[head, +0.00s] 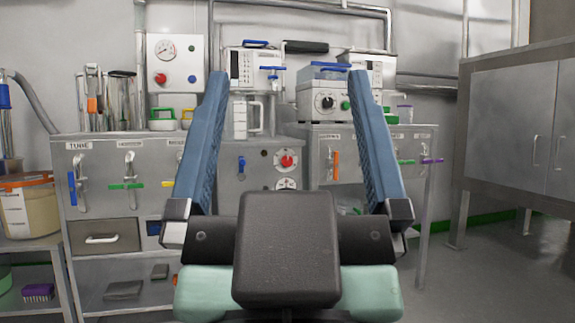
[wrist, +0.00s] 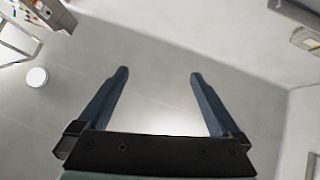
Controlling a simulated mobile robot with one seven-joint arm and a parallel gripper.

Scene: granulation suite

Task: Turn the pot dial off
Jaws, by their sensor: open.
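My gripper (head: 288,76) is open and empty, its two blue fingers spread wide in the head view. A round black dial (head: 326,101) sits on the front of a white appliance (head: 311,115) on the right-hand counter, seen between the fingers. A blue-topped container (head: 329,72) rests on that appliance. No label here tells which is the pot dial.
A wall box (head: 176,65) carries a gauge and red and blue knobs. The left counter (head: 125,178) has coloured handles.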

